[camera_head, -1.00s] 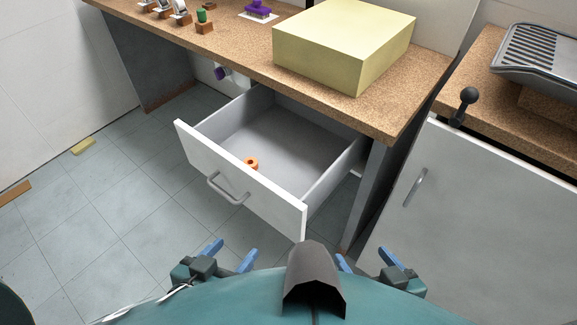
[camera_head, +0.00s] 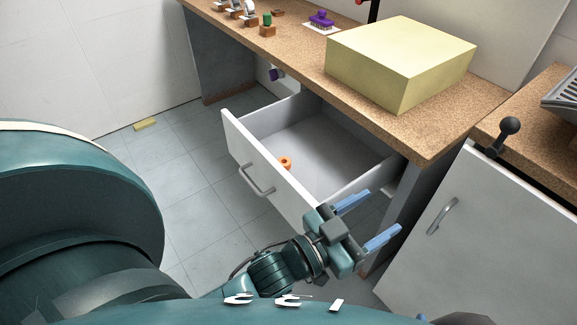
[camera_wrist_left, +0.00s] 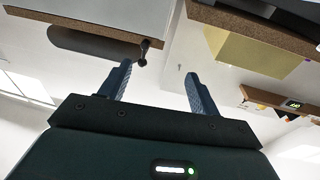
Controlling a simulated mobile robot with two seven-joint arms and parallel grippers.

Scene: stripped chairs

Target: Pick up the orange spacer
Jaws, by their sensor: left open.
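The orange spacer (camera_head: 286,162) is a small ring lying in the open drawer (camera_head: 325,150), close to the inner side of its front panel. My left gripper (camera_head: 370,219) is open and empty, with its blue fingers apart. In the head view it shows in front of the drawer's right front corner, to the right of and below the spacer. The left wrist view shows the same open fingers (camera_wrist_left: 158,88) with nothing between them; the spacer is not seen there. My right gripper is not clearly in view.
A cork-topped bench (camera_head: 300,75) stands above the drawer, holding a large yellow box (camera_head: 400,60) and several small items. A white cabinet (camera_head: 490,235) with a grey handle stands at the right. A yellow block (camera_head: 145,124) lies on the tiled floor.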

